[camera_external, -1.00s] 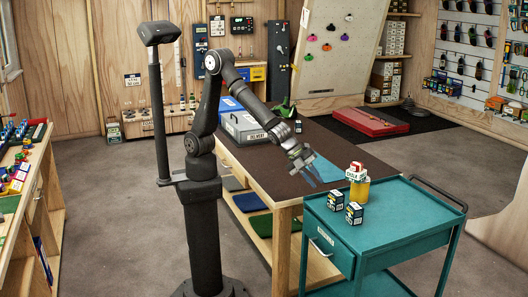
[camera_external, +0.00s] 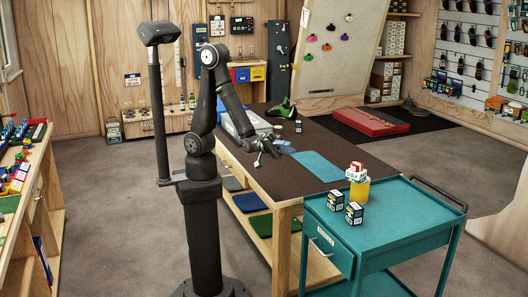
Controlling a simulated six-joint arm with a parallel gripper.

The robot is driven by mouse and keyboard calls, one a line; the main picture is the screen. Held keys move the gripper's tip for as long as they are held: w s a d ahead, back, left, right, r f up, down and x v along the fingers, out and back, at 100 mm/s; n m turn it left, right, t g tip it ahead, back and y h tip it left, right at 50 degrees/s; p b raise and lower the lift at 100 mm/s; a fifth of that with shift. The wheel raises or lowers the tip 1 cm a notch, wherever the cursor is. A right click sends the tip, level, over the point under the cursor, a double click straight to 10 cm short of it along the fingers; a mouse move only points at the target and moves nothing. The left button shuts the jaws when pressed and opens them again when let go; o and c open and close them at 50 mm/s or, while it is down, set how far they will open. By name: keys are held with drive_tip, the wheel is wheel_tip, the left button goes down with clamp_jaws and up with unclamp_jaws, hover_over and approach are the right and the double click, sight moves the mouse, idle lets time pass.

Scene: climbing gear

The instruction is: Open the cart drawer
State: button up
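The teal cart (camera_external: 395,238) stands at the front right, beside the brown-topped table. Its drawer (camera_external: 331,252) is on the side facing the lower left, with a pale label and a bar handle (camera_external: 320,248). My gripper (camera_external: 263,156) is over the table, well to the left of and behind the drawer, touching no part of the cart. Its fingers are small and unclear here, so I cannot tell whether they are open or shut.
Two small dark boxes (camera_external: 354,213) and a yellow container (camera_external: 359,190) with a red-and-white item on it stand on the cart top. A blue mat (camera_external: 317,166) lies on the table. The grey box (camera_external: 247,122) is partly hidden by my arm. Floor left of the drawer is partly blocked by the table leg.

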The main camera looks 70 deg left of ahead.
wheel_tip(320, 180, down, 40)
approach(315, 245)
drive_tip(key=x, duration=1)
drive_tip(key=shift+w+f, duration=0.15)
drive_tip(key=shift+f, duration=0.1)
clamp_jaws()
